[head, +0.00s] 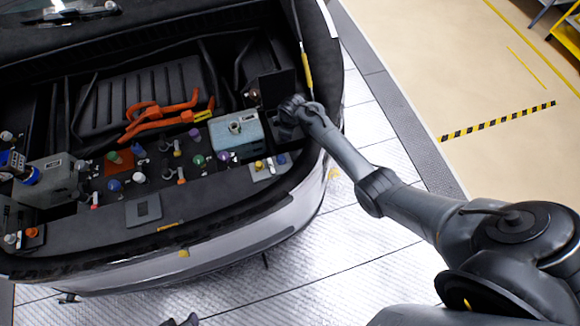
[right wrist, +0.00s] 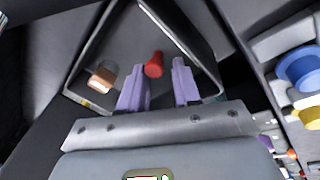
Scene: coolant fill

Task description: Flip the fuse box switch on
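The fuse box shows in the right wrist view as an open dark box with a pale rim (right wrist: 88,62). Inside it are a red switch or knob (right wrist: 153,65) and an orange-brown one (right wrist: 103,77). My right gripper (right wrist: 160,85) is open, its two purple fingers apart, with the red piece showing between and just beyond the tips. I cannot tell whether they touch it. In the head view my right gripper (head: 290,112) reaches down at the right end of the engine bay, beside a raised black lid (head: 277,88), and hides the switch. A dark shape at the bottom edge may be my left gripper (head: 180,321).
A blue-grey box (head: 236,134) stands left of my right gripper. Orange cables (head: 160,118) and several coloured caps fill the bay. Blue (right wrist: 300,68) and yellow (right wrist: 308,117) caps lie close by on the right in the wrist view. The car's front rim (head: 290,208) borders the bay.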

